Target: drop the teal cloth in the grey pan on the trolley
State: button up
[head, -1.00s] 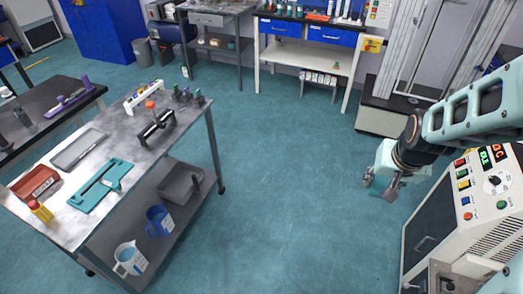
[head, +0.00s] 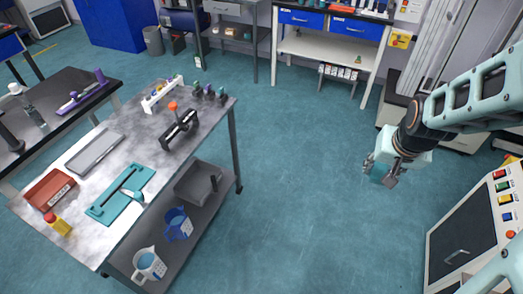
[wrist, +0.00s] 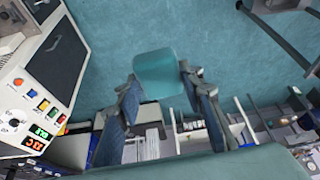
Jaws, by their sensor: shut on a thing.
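My gripper (head: 382,177) is held out over open floor at the right of the head view, well away from the trolley (head: 228,128). In the wrist view the teal cloth (wrist: 160,72) sits between my two fingertips, which are shut on it. It looks like a flat, rounded square. In the head view I cannot clearly tell the cloth from the pale teal gripper body. A shallow grey pan (head: 96,152) lies on the trolley's top, toward the left side, and looks empty.
The trolley top also holds a red tray (head: 49,188), a teal board (head: 120,194), a yellow bottle (head: 57,224) and a black stand (head: 179,130). A deeper grey bin (head: 195,182) and two jugs are on its lower shelf. A machine (head: 465,235) stands at right. Floor between is clear.

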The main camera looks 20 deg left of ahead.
aim_at(194, 192)
jog(key=i+j, duration=0.15)
jog(key=j, duration=0.15)
jog(key=i+j, duration=0.1)
jog(key=j, duration=0.2)
jog(key=i+j, duration=0.15)
jog(key=j, duration=0.2)
jog(key=i+j, duration=0.1)
jog(key=j, duration=0.2)
